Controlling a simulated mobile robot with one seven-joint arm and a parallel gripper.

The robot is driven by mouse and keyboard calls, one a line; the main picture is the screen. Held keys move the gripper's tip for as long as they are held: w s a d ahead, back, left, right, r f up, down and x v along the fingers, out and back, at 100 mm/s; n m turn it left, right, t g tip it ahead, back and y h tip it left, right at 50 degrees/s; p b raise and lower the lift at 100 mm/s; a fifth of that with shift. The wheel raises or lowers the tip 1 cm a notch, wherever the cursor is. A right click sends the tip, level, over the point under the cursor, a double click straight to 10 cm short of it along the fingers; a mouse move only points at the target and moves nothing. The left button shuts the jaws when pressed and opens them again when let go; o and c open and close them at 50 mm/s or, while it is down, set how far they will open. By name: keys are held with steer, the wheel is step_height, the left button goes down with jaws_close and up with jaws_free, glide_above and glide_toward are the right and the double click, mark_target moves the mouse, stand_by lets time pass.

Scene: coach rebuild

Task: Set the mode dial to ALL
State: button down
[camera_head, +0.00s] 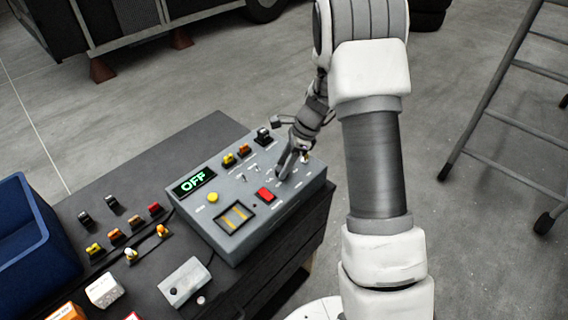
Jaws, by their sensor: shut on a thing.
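A grey control box (287,206) stands on the dark bench, with a small display (194,182) reading OFF in green. My gripper (284,174) reaches down from the upper right to the box's right part, its fingers shut at the panel surface. The mode dial is not clearly visible; the fingers cover the spot where they grip, and the small labels around it are too small to read. A red button (265,194), a yellow button (212,197) and a framed yellow-striped window (235,217) show on the panel.
Small coloured parts lie on the dark bench (134,180) left of the box, with a small grey box (184,282) in front. A blue bin (36,238) stands at far left. A ladder (503,110) stands at right; the floor between is clear.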

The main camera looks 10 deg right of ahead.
steer(key=shift+s+f+m, duration=0.1)
steer(key=shift+m, duration=0.6)
steer(key=shift+t, duration=0.3)
steer(key=shift+c, duration=1.8)
jaws_free()
steer(key=v, duration=1.7)
steer(key=shift+r+p, duration=0.3)
steer(key=shift+a, duration=0.1)
